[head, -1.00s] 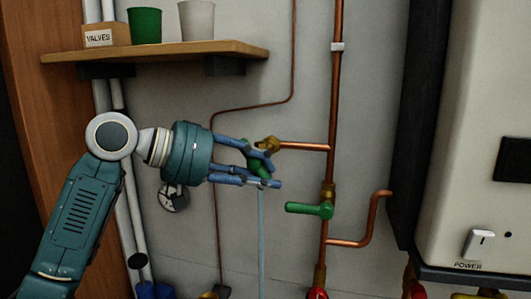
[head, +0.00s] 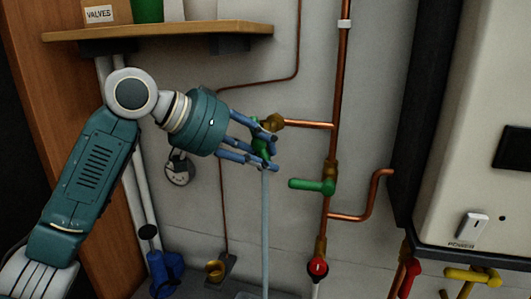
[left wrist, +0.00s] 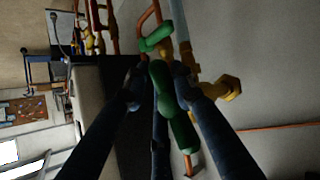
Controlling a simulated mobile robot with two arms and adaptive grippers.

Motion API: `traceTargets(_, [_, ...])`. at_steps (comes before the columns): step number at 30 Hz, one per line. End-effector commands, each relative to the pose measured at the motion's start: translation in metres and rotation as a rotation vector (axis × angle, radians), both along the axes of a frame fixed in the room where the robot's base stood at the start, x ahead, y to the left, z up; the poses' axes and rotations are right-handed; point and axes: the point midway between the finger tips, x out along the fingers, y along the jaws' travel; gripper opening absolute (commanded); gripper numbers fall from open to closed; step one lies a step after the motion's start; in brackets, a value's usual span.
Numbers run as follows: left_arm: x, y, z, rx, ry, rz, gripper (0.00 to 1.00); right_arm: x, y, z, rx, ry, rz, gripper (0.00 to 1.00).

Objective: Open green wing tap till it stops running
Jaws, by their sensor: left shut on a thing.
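The green wing tap (head: 262,140) sits on a brass fitting (head: 273,122) at the end of a short copper branch in the head view. My left gripper (head: 268,153) is shut on the green wing, its blue fingers around it and partly hiding it. In the left wrist view the green wing (left wrist: 162,88) lies between the fingers, with the brass body (left wrist: 228,88) to its right. A pale, straight stream of water (head: 265,225) runs down below the tap. My right gripper is not in view.
A green lever valve (head: 313,186) is on the copper riser (head: 337,90) to the right, with a red valve (head: 318,267) below it. A shelf (head: 165,33) is above my arm. A white boiler (head: 465,110) stands at the right.

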Motion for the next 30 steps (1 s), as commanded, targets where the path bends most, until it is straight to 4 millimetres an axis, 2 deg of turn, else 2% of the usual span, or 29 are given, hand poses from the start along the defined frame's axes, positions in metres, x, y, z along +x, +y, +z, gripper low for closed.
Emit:
traceTargets(1, [-0.002, -0.001, -0.009, 0.014, 0.015, -0.007, 0.0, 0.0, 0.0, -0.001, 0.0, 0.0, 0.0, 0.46])
traceTargets(2, [-0.002, -0.001, -0.009, 0.014, 0.015, -0.007, 0.27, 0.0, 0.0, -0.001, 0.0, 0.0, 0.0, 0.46])
traceTargets(5, [-0.002, -0.001, -0.008, 0.012, 0.013, -0.005, 0.46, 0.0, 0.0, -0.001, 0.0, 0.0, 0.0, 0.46])
traceTargets(17, [-0.002, 0.005, 0.001, 0.005, 0.004, 0.001, 0.46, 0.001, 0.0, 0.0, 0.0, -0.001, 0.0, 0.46])
traceTargets(30, [-0.027, 0.049, 0.033, 0.008, 0.007, -0.002, 0.46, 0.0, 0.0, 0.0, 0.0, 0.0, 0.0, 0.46])
